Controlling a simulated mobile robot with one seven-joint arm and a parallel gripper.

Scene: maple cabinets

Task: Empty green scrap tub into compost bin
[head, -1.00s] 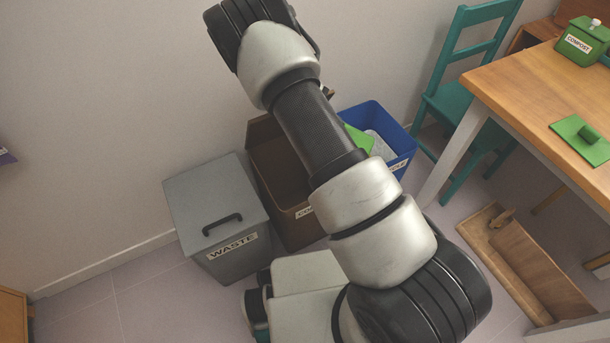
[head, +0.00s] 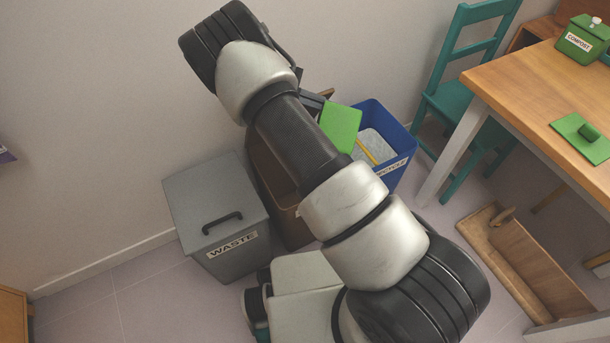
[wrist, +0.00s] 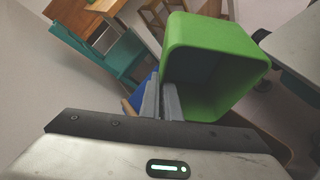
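The green scrap tub (head: 340,127) shows beyond my arm in the head view, above the bins. In the wrist view the tub (wrist: 225,42) is tipped on its side with its mouth partly toward the camera. Its inside is shaded, and I see no scraps in the visible part. My gripper (wrist: 162,98) is shut on the tub's wall near the rim. The brown open bin (head: 263,160) stands below, between the grey and blue bins. My arm covers much of it and its label, so its contents are hidden.
The grey waste bin (head: 217,205) is lidded, left of the brown bin. The blue recycling bin (head: 398,165) holds paper at right. A green lid (head: 575,130) and a green box labelled COMPOST (head: 572,47) are on the wooden table (head: 510,85). A teal chair (head: 450,105) stands beside it.

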